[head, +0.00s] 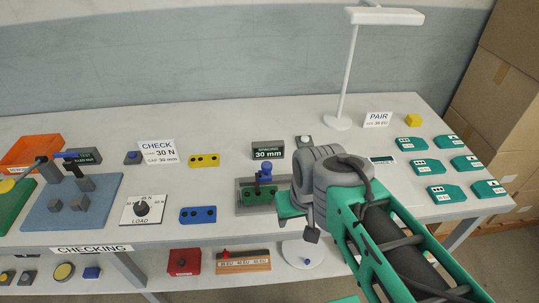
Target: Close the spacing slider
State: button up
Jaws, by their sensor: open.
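The spacing device sits on the table left of my wrist. It has a dark grey base (245,183), a blue knob (265,171) on top and a green piece with dark holes (258,196) at its front. A dark sign reading 30 mm (267,150) stands behind it. Which part is the slider, and how far it is shifted, is too small to tell. My gripper (298,217) is open, just right of the device; my grey wrist hides part of it and the device's right end. I cannot tell whether they touch.
A lamp (338,122) stands behind my arm. Several green cards (446,193) lie at right. A lower shelf holds a red box (184,262).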

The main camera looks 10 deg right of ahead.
aim_at(265, 174)
jog(key=u, duration=0.55)
jog(key=k, duration=0.65)
jog(key=u, duration=0.85)
jog(key=i, duration=0.95)
jog(key=u, duration=0.5)
